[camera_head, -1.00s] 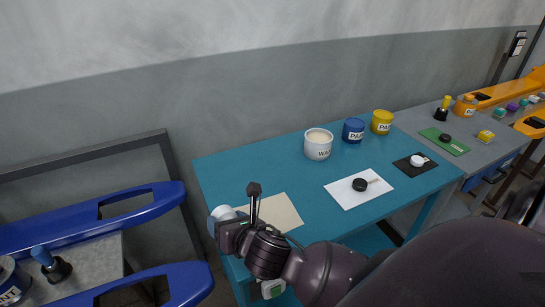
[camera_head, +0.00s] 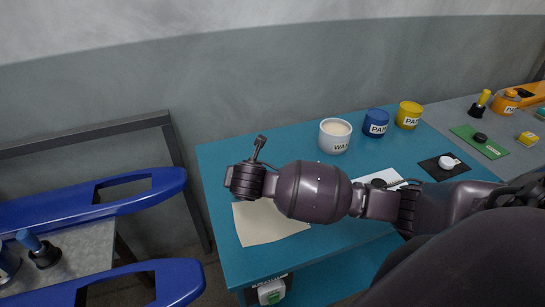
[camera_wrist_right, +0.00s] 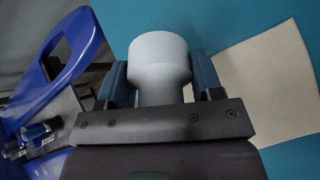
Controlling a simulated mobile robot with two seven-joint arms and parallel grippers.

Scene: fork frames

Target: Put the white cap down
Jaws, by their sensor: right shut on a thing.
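My right gripper (camera_head: 246,172) is above the left part of the teal table (camera_head: 228,160), by the back edge of a cream sheet (camera_head: 265,226). In the right wrist view, the gripper (camera_wrist_right: 160,80) is shut on the white cap (camera_wrist_right: 158,58), a pale round piece with a wide end and a narrower neck. The cap sits between both fingers, and table and sheet show beyond it. In the head view the held cap is hidden by the gripper. The cream sheet also shows in the wrist view (camera_wrist_right: 262,88), bare. My left gripper is not in view.
A white wax pot (camera_head: 335,137), a blue paint pot (camera_head: 376,122) and a yellow one (camera_head: 408,115) stand at the back. A small white piece (camera_head: 447,161) lies on a black mat (camera_head: 430,170). Blue bars (camera_head: 60,217) lie left of the table, beyond a gap.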

